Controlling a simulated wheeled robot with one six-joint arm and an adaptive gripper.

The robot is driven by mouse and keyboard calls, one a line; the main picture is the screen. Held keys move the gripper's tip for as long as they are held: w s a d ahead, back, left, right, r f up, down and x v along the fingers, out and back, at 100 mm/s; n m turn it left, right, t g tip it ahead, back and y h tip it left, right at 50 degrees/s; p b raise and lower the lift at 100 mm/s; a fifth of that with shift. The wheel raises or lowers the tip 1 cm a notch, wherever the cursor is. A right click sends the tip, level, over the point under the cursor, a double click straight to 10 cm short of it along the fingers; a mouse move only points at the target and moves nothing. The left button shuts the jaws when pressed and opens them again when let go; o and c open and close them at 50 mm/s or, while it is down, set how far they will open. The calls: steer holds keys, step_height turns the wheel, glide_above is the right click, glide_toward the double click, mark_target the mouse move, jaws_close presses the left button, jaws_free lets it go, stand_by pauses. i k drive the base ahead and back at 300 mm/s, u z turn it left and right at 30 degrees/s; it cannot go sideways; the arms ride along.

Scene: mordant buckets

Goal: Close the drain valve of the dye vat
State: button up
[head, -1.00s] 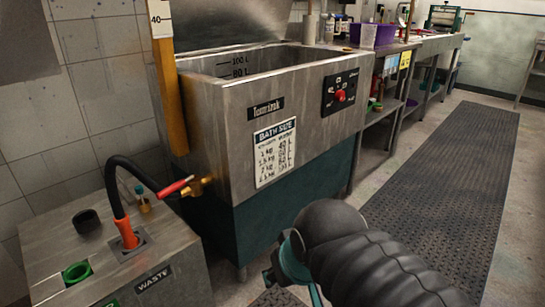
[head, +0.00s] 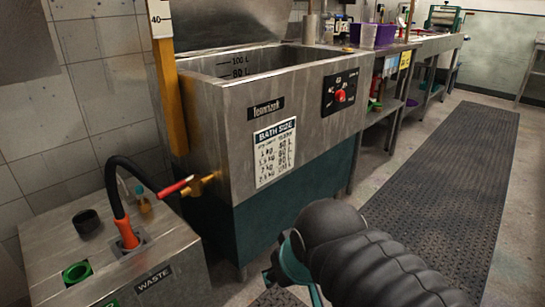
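The dye vat (head: 222,113) is a steel tank on a dark teal base, with a bath size chart and a red-knobbed control panel on its front. Its drain valve (head: 203,186) is a brass fitting low on the left of the vat, with a red lever handle (head: 176,187) pointing left and slightly down. My gripper (head: 278,276) is at the bottom middle, right of and below the valve and apart from it. It is partly hidden behind my dark arm sleeve, and its fingers are unclear.
A steel waste box (head: 155,255) stands in front of the valve at left, with a black hose (head: 113,182) entering it through an orange fitting. A yellow gauge post (head: 170,90) rises beside the vat. Clear floor with a ribbed mat (head: 450,170) lies to the right.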

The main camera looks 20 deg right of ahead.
mark_target(167, 191)
steer(key=z, duration=0.5)
steer(key=k, duration=1.05)
steer(key=u, duration=0.7)
steer(key=i, duration=1.2)
steer(key=u, duration=0.05)
